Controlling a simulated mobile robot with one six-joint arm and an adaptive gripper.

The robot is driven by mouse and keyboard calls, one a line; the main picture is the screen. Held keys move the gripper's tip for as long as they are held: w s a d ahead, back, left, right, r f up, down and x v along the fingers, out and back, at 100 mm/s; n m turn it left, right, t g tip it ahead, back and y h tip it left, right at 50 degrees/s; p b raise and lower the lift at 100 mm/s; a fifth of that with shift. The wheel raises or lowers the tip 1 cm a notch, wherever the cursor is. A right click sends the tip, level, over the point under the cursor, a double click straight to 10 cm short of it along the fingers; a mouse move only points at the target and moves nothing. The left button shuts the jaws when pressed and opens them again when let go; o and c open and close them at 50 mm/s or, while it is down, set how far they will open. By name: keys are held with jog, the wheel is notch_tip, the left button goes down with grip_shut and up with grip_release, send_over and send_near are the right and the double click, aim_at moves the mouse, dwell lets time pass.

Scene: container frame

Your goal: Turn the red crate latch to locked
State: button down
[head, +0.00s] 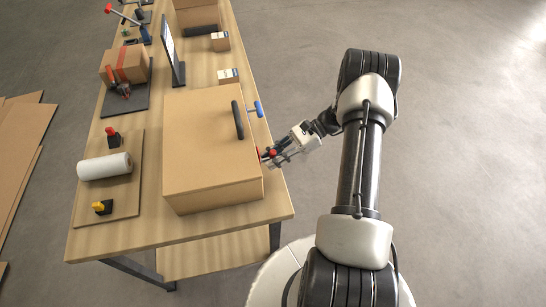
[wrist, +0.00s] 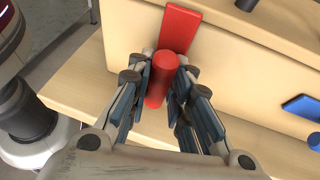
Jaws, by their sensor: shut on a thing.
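The crate (head: 205,140) is a large tan box on the table, with a dark bar handle (head: 238,120) on top near its right edge. The red crate latch (wrist: 178,30) is on the crate's side, with a flat red arm and a rounded red grip (wrist: 161,82) sticking out toward the wrist camera. My gripper (wrist: 160,88) has its fingers on both sides of this grip and is shut on it. In the head view my gripper (head: 275,156) is at the crate's right side, and the latch is mostly hidden by the fingers.
A blue handle (head: 258,108) projects from the same crate side, farther back; it shows at the right edge of the wrist view (wrist: 302,106). A paper roll (head: 105,166), a dark upright screen (head: 172,50) and small boxes (head: 228,76) occupy the table. Open floor lies right.

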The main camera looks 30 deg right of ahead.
jog(key=c, duration=1.5)
grip_release()
jog(key=shift+s, duration=0.1)
jog(key=shift+d, duration=0.1)
jog(key=v, duration=1.1)
jog(key=shift+d+r, duration=0.2)
jog(key=shift+d, duration=0.15)
jog(key=s+a+r+n+g+h, duration=0.1)
jog(key=s+a+r+n+h, duration=0.1)
jog(key=a+r+n+h, duration=0.45)
jog(key=s+a+r+n+g+h, duration=0.1)
jog(key=a+r+n+h, duration=0.15)
jog(key=a+r, duration=0.85)
jog(key=s+a+r+n+t+h, duration=0.1)
jog(key=s+a+r+n+t, duration=0.1)
jog(key=s, duration=0.3)
jog(key=s+a+r+n+t+h, duration=0.1)
jog(key=s+r+n+h, duration=0.1)
jog(key=s+n, duration=0.2)
jog(key=s+a+r+n+t+h, duration=0.1)
jog(key=s+a+r+n+t, duration=0.1)
jog(key=s, duration=0.5)
jog(key=shift+a+r+n+t+h, duration=0.3)
jog(key=shift+r+n, duration=0.2)
jog(key=shift+n, duration=0.6)
